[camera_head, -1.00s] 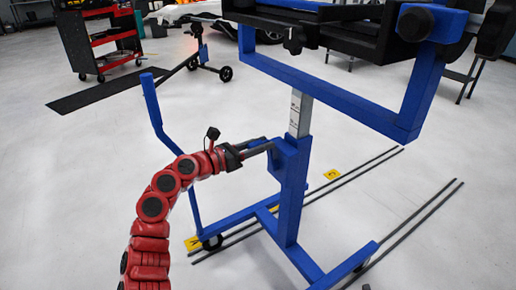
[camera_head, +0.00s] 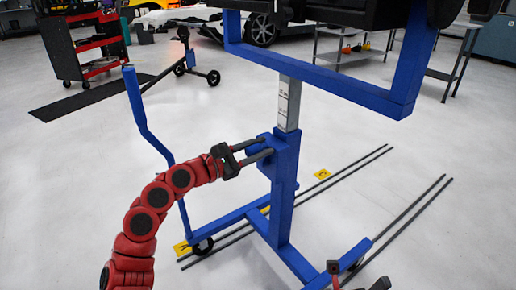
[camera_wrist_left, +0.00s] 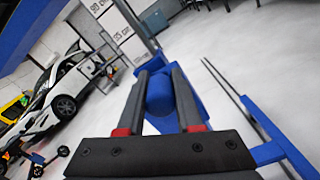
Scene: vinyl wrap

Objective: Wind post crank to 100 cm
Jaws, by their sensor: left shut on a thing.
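The blue post (camera_head: 284,190) of the stand rises from a wheeled base, with a grey marked scale column (camera_head: 288,102) sliding out of its top. My left gripper (camera_head: 266,148) reaches the post top from the left. In the left wrist view its two grey fingers lie on either side of a blue round crank handle (camera_wrist_left: 160,93) and are shut on it. The scale column (camera_wrist_left: 122,32) shows there with centimetre labels, too small to read surely.
A blue upper frame (camera_head: 330,83) overhangs the post. Dark rails (camera_head: 400,222) run along the floor. A red tool cart (camera_head: 90,45) is at the back left.

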